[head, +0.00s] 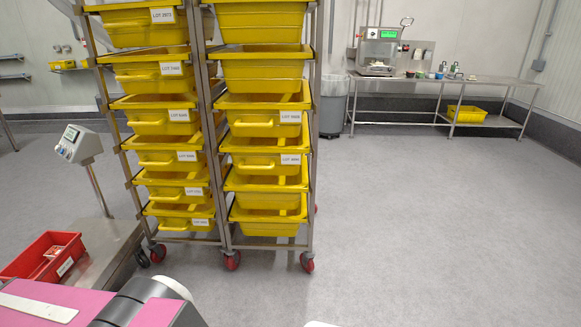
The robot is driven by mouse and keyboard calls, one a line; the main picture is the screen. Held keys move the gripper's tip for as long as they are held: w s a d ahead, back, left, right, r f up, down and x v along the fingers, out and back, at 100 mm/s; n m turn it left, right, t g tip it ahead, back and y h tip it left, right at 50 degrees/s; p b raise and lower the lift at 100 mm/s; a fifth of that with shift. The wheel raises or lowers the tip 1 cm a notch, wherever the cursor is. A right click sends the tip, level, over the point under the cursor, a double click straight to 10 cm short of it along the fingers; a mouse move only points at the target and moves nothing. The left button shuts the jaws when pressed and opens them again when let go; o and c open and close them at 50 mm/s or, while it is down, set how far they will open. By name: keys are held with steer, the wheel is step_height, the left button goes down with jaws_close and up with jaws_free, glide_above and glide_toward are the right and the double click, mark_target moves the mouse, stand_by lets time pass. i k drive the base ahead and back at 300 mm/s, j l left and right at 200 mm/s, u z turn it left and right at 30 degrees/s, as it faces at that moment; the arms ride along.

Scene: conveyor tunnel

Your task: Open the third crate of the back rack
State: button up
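A steel rack (313,150) on red wheels holds yellow crates in two columns, and its top is cut off by the frame edge. In the left column, a crate (146,126) with a front handle and label sits at mid height. In the right column, a similar crate (252,129) sits at about the same height. Several more crates are stacked above and below on rails. All look seated in the rack, with none clearly pulled out. I cannot tell which column is the back rack or which crate counts as third. My gripper is not in view.
A platform scale (110,245) with a display post (78,145) and a red bin (45,258) stand left of the rack. A pink surface (85,297) lies at the bottom left. A grey bin (333,105) and steel table (470,79) are behind. The floor at right is clear.

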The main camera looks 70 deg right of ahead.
mark_target(249, 155)
steer(key=z, duration=2.8)
